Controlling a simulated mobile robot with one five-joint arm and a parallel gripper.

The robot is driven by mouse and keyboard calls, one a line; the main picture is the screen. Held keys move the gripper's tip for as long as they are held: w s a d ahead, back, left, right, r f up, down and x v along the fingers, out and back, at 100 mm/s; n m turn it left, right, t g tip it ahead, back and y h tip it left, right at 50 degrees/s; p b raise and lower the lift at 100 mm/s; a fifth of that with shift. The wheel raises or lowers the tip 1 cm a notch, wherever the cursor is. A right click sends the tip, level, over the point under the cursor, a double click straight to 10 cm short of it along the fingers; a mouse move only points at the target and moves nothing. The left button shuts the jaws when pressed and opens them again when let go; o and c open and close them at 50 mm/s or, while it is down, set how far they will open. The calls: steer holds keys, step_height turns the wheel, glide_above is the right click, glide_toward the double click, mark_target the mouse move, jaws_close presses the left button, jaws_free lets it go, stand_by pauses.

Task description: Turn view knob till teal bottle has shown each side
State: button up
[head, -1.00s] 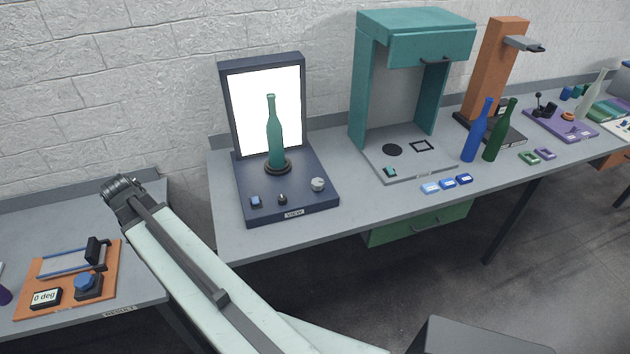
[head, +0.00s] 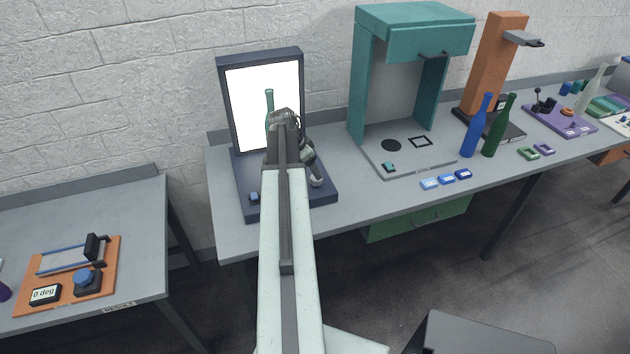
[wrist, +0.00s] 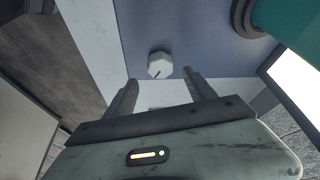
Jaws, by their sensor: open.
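The pale view knob (head: 316,182) sits at the front right of the dark blue viewing stand (head: 245,205). In the wrist view the knob (wrist: 160,64) has a dark mark on its edge and lies just beyond my fingertips. My gripper (wrist: 163,84) is open and empty, its two fingers apart, not visibly touching the knob. The teal bottle (head: 269,103) stands upright before the lit white panel (head: 246,100); my arm hides its lower part. In the wrist view the bottle (wrist: 300,22) fills the upper right corner, above its dark round spindle base (wrist: 240,18).
A blue button (head: 254,197) is left of my arm on the stand. A teal press-like frame (head: 357,90) stands to the right, with blue (head: 476,130) and green (head: 499,130) bottles beyond. An orange board (head: 65,295) with a "0 deg" display (head: 45,294) lies on the left table.

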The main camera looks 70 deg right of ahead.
steer(key=b+x, duration=0.4)
steer(key=x, duration=0.2)
steer(key=shift+r, duration=0.15)
